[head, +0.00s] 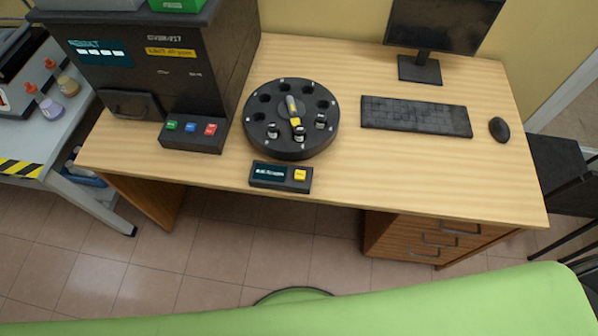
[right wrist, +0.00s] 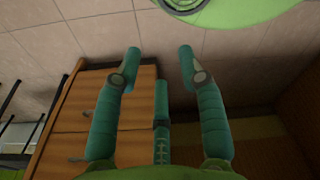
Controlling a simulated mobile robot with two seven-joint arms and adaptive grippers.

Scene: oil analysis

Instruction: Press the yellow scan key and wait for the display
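The yellow scan key (head: 300,175) is on the right side of a small dark box (head: 268,183) at the front edge of the wooden desk. A small display (head: 269,172) with pale text on a dark blue ground is on the left side of that box; the text is too small to read. My right gripper (right wrist: 160,65) shows in the right wrist view with its teal fingers spread apart and nothing between them. It is away from the box, with the desk's drawers and the floor behind it. My left gripper is in neither view.
A round black carousel (head: 290,150) with several vials stands just behind the box. A dark analyser (head: 125,75) with coloured buttons is at the left. A keyboard (head: 416,116), mouse (head: 499,129) and monitor (head: 445,22) are at the right. The desk's front right is clear.

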